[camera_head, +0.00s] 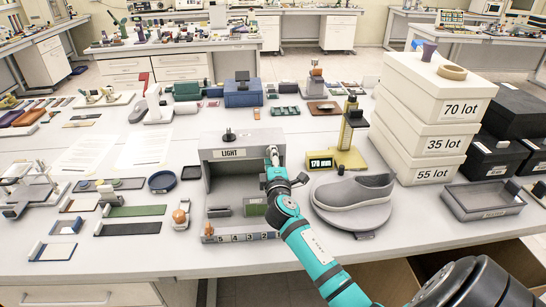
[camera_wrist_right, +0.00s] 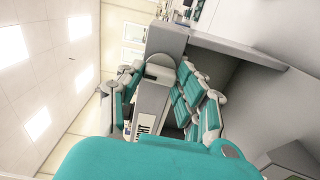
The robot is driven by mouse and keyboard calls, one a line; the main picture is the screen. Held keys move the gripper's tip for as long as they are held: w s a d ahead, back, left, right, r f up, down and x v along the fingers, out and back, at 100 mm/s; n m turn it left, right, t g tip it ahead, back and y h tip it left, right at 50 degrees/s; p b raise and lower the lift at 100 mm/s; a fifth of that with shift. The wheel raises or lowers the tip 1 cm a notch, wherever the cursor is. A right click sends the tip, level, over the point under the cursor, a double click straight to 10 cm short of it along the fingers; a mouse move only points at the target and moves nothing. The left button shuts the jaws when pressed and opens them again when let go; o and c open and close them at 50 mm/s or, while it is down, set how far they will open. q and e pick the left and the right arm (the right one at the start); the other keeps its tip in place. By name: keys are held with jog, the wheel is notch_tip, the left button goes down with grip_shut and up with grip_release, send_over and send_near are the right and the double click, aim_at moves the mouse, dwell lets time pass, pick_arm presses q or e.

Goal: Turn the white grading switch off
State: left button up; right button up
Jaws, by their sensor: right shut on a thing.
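The grey light booth (camera_head: 214,185) stands on the white bench with a LIGHT label on its front top bar. A small white switch (camera_wrist_right: 158,72) is on the bar near its right end, and in the wrist view it lies between my fingers. My right gripper (camera_head: 272,158) reaches the bar's right end from the front. In the wrist view my right gripper (camera_wrist_right: 161,76) has its teal and grey fingers on both sides of the bar, shut at the switch. The fingers hide much of the switch in the head view. My left gripper is not in view.
A grey shoe (camera_head: 355,190) rests on a round stand right of the booth, near a yellow gauge (camera_head: 345,158) reading 170 mm. White lot boxes (camera_head: 425,130) are stacked further right. A grey tray (camera_head: 480,200) lies at the right. Small tools and strips crowd the left.

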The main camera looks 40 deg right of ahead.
jog(key=shift+n, duration=0.5)
jog(key=o, duration=1.1)
jog(key=shift+o, duration=0.2)
jog(key=v, duration=1.2)
jog(key=shift+s+f, duration=0.1)
jog(key=shift+s, duration=0.05)
